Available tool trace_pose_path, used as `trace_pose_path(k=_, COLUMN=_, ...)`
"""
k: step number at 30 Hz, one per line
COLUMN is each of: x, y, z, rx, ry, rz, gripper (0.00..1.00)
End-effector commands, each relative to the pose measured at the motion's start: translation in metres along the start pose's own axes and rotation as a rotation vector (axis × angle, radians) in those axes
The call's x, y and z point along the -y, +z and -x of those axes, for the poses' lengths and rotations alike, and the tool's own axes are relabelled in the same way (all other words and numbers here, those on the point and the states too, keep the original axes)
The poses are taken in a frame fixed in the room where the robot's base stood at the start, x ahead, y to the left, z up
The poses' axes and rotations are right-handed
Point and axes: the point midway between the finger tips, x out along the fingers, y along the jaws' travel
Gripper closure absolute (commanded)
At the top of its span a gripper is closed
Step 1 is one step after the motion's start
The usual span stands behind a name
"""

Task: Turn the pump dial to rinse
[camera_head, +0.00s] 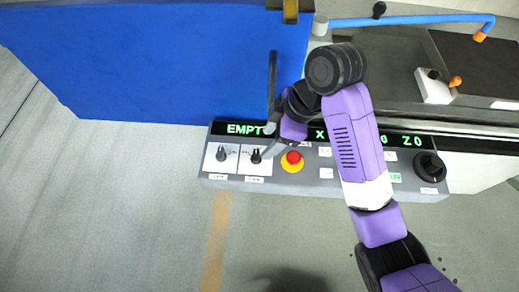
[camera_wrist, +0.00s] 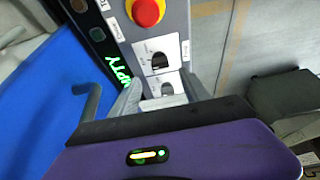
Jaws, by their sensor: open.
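Two black dials on white plates sit at the left end of the grey control panel: a left dial (camera_head: 221,153) and a right dial (camera_head: 256,156). Their small labels are too blurred to read, so I cannot tell which is the pump dial. My gripper (camera_head: 267,142) is open over the panel, close to the right dial. In the wrist view its fingers (camera_wrist: 162,80) stand apart, with the left dial (camera_wrist: 167,88) seen between them and the right dial (camera_wrist: 160,61) just beyond. I see no contact with either dial.
A red stop button (camera_head: 292,160) on a yellow base sits right of the dials. A large black knob (camera_head: 430,167) is at the panel's right end. A green-lit display (camera_head: 243,129) runs above the dials. A blue door (camera_head: 170,60) with a handle stands behind.

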Motion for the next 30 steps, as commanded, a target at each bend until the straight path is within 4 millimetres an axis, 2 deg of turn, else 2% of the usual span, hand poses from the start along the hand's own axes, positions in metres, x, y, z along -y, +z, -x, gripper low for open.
trace_pose_path(k=10, x=0.002, y=0.0, z=-0.05, rx=0.001, ry=-0.005, rz=-0.002, gripper=0.45)
trace_pose_path(k=15, x=0.001, y=0.0, z=-0.068, rx=0.001, ry=-0.002, rz=-0.002, gripper=0.45)
trace_pose_path(k=26, x=0.001, y=0.0, z=-0.076, rx=0.0, ry=0.0, rz=-0.002, gripper=0.45)
trace_pose_path(k=27, x=0.001, y=0.0, z=-0.076, rx=-0.001, ry=0.0, rz=-0.002, gripper=0.47)
trace_pose_path(k=30, x=0.001, y=0.0, z=-0.076, rx=-0.001, ry=0.0, rz=-0.002, gripper=0.67)
